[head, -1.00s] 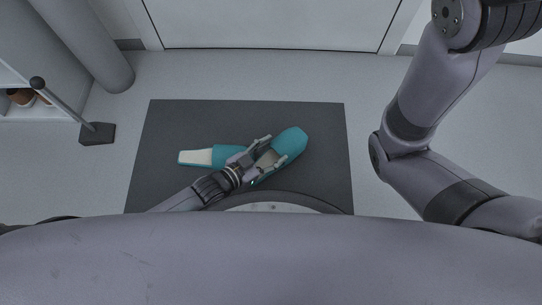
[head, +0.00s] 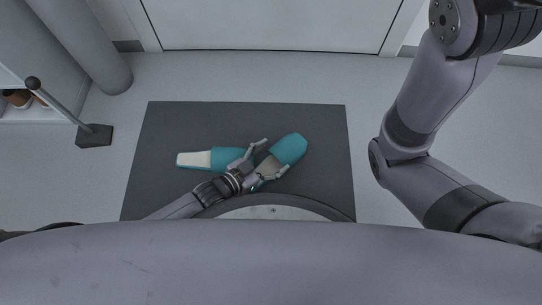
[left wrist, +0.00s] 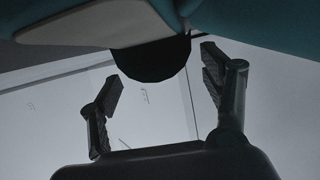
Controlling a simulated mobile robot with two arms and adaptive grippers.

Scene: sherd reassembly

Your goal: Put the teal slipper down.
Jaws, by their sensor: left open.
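Two teal slippers lie on a dark grey mat (head: 325,150) on the floor. The right slipper (head: 290,148) lies at a slant, its closed teal toe pointing up and right. My left gripper (head: 272,157) is open at its lower left end, one finger on each side, partly covering that end. Whether a finger touches it cannot be told. The left slipper (head: 228,157) lies just left of my gripper, its pale insole end pointing left. In the left wrist view, my open fingers (left wrist: 162,78) show below teal and pale slipper surfaces (left wrist: 95,25). My right gripper is out of view.
A grey post and a thin rod on a dark block (head: 95,135) stand left of the mat. A shelf with brown items (head: 18,98) is at the far left. A white door (head: 270,25) is at the back. Floor right of the mat is clear.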

